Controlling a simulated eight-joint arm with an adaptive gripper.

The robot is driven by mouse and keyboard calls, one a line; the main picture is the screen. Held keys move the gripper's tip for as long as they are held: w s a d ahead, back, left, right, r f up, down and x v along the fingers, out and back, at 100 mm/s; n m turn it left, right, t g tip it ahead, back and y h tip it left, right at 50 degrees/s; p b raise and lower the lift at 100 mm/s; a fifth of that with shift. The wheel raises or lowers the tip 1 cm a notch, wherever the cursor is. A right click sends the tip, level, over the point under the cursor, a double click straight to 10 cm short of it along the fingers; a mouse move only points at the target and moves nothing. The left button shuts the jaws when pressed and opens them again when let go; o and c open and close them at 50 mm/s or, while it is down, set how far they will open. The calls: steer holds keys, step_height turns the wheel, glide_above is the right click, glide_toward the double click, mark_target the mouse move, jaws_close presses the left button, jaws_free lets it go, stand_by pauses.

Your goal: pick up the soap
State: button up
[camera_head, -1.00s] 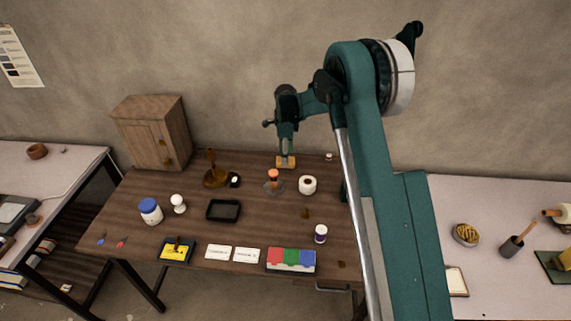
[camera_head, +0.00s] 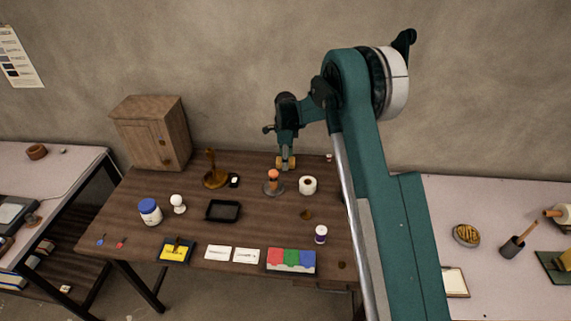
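A tan block (camera_head: 279,163), which I take to be the soap, lies at the back of the brown table near the wall. My gripper (camera_head: 286,164) points down right over it. The fingers cover the middle of the block, and its ends show on either side. The fingers are too small and dark to tell whether they are open or shut, or whether they touch the block.
A stand with an orange top (camera_head: 273,183) and a white roll (camera_head: 308,185) are close in front. A brown stand (camera_head: 213,176) and a wooden cabinet (camera_head: 154,133) are to the left. A black tray (camera_head: 223,211) lies mid-table.

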steer(key=c, duration=0.5)
steer(key=shift+r, duration=0.15)
steer(key=shift+r+p, duration=0.55)
steer(key=shift+r, duration=4.3)
